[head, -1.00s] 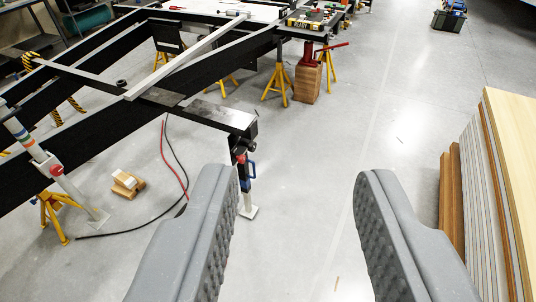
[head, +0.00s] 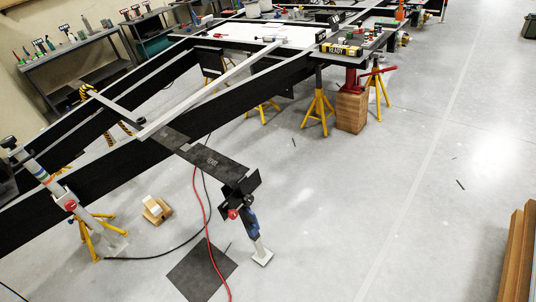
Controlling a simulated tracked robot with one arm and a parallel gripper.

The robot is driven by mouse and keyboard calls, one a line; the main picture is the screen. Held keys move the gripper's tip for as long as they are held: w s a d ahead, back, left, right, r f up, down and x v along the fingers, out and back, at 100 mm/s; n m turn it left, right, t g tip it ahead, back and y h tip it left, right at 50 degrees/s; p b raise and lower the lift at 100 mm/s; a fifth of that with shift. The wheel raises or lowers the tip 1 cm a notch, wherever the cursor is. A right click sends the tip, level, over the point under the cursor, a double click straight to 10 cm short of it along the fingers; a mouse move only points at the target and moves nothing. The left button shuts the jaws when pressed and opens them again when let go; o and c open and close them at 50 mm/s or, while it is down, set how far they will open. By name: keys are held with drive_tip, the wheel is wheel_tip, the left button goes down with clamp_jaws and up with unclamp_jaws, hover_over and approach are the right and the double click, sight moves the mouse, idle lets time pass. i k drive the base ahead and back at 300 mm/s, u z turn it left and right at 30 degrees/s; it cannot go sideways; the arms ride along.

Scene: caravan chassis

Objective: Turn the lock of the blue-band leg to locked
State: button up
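A leg with a blue band (head: 252,222) hangs from the near end of the black chassis, in the lower middle of the head view. It slants down to a pale foot plate (head: 262,258) on the floor. A red knob (head: 233,214), seemingly its lock, sits at the upper left of the leg; its setting is too small to tell. Another leg (head: 68,198) at the left has several coloured bands near its top and its own red knob (head: 71,206). My gripper is out of view.
A dark mat (head: 203,268) and a red cable (head: 207,225) lie left of the blue-band leg. Yellow stands (head: 319,107) and a wood block stack (head: 352,110) support the frame behind. Boards (head: 516,265) stand at lower right.

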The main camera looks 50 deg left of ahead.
sight(233, 213)
drive_tip(key=u, duration=0.3)
drive_tip(key=i, duration=0.95)
drive_tip(key=u, duration=0.65)
